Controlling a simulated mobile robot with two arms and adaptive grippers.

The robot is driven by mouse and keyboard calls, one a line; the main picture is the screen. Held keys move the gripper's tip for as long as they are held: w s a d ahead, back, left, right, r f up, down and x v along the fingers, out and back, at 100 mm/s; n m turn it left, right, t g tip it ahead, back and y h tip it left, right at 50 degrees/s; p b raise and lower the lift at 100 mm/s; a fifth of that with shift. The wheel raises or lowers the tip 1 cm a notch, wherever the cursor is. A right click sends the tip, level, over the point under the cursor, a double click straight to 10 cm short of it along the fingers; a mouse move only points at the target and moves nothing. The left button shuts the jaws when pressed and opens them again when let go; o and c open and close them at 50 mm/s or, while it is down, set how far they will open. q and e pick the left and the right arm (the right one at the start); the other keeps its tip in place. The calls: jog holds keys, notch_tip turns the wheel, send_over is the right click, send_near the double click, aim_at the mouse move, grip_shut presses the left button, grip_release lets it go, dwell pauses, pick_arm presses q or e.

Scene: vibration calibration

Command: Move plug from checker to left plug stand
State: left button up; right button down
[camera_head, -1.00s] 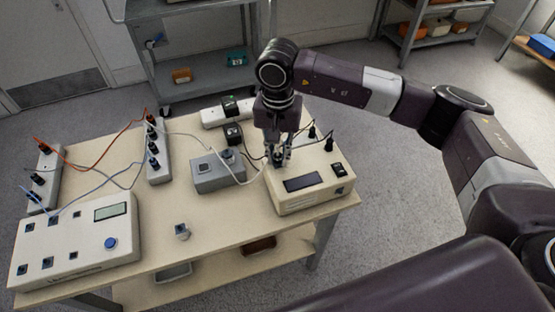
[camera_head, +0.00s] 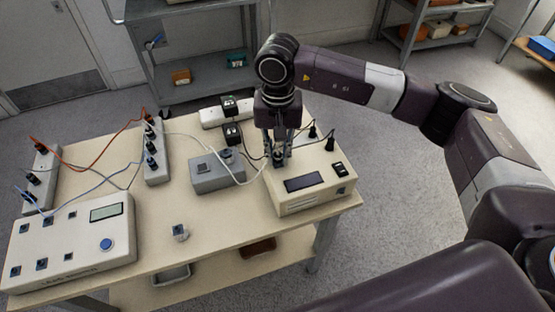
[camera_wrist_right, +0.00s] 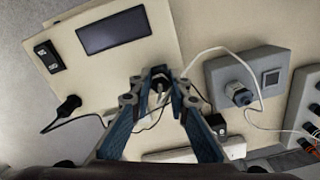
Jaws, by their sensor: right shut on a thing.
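The checker (camera_head: 312,199) is a cream box with a dark display at the table's right end. My right gripper (camera_head: 278,160) points down over its back left part and is shut on a dark plug (camera_wrist_right: 160,73). In the right wrist view its blue fingertips (camera_wrist_right: 158,84) close around the plug, which is at the checker's top; I cannot tell how deep it sits. The left plug stand (camera_head: 46,170) is a pale strip at the table's far left, holding dark plugs with red and blue leads. My left gripper is not in view.
Another plug strip (camera_head: 158,174) stands mid-left. A grey box (camera_head: 217,178) with a white cable is left of the gripper. A white console (camera_head: 75,240) fills the front left, with a small grey piece (camera_head: 180,233) to its right. Dark cables lie near the checker.

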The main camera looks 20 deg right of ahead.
aim_at(278, 155)
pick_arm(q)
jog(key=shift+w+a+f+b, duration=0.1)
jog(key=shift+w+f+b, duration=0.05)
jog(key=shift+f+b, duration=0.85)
pick_arm(e)
jog(key=shift+n, duration=1)
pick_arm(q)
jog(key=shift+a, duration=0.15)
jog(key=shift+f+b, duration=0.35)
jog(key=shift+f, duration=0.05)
pick_arm(e)
jog(key=shift+r, duration=0.75)
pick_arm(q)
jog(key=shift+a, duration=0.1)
pick_arm(e)
jog(key=shift+r, duration=0.1)
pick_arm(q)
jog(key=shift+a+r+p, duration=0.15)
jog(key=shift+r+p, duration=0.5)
pick_arm(e)
jog(key=shift+r, duration=1.65)
